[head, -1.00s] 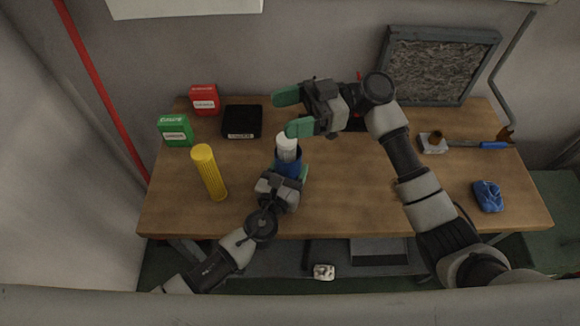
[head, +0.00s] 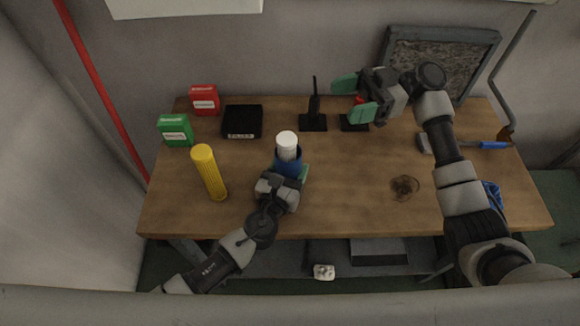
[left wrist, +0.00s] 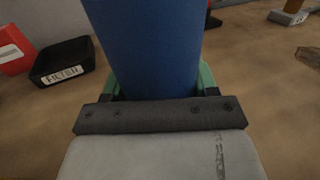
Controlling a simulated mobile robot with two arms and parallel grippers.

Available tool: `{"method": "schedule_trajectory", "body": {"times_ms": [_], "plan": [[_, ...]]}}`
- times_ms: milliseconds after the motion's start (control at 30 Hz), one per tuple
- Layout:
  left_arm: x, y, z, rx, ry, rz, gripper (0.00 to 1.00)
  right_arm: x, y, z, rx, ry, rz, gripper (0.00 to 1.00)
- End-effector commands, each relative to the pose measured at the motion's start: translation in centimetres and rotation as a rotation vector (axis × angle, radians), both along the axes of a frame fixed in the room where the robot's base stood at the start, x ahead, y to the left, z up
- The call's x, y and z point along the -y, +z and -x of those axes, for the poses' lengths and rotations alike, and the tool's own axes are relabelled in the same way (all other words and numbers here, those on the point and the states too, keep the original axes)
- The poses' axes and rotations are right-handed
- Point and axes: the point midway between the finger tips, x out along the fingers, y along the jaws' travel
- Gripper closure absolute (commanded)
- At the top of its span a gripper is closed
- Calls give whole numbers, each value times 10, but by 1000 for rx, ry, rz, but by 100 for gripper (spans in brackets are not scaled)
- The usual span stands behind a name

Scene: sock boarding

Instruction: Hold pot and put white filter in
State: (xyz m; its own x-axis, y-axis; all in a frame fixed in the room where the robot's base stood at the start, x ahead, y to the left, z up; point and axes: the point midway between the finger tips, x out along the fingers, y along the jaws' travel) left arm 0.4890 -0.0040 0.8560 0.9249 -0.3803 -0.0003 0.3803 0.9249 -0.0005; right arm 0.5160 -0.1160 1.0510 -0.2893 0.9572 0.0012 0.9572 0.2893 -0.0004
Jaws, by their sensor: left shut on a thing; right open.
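The blue pot (head: 288,164) stands on the table left of centre, and it fills the middle of the left wrist view (left wrist: 150,45). The white filter (head: 287,142) stands upright in the pot's mouth, with its top part showing above the rim. How deep it sits is hidden by the pot. My left gripper (head: 290,172) is shut on the pot, with green fingers on either side of it. My right gripper (head: 357,97) is open and empty, above the back of the table, to the right of the pot and apart from it.
A black tray labelled FILTER (head: 257,123) is empty, near red (head: 204,100) and green (head: 175,131) boxes. A yellow cylinder (head: 209,173) stands at left. A black stand (head: 313,122) is at the back.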

Motion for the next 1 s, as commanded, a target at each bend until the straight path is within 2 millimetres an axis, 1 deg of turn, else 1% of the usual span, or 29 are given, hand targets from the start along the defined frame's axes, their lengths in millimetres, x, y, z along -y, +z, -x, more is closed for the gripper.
{"method": "schedule_trajectory", "body": {"times_ms": [33, 67, 233, 500, 633, 767, 1000], "plan": [[0, 0, 0, 0, 0, 0, 67, 0, 0, 0, 0, 0, 0, 28], [0, 0, 0, 0, 0, 0, 38, 0, 0, 0, 0, 0, 0, 28], [0, 0, 0, 0, 0, 0, 12, 0, 0, 0, 0, 0, 0, 28], [0, 0, 1, 0, 0, 0, 12, 0, 0, 0, 0, 0, 0, 28], [-4, -1, 9, -1, 0, 0, 12, 0, 0, 0, 0, 0, 0, 28], [-12, -1, 30, -2, -1, -2, 12, 0, 0, 0, 0, 0, 0, 28], [-32, -1, 78, -3, -1, -1, 12, 0, 0, 0, 0, 0, 0, 28]]}}
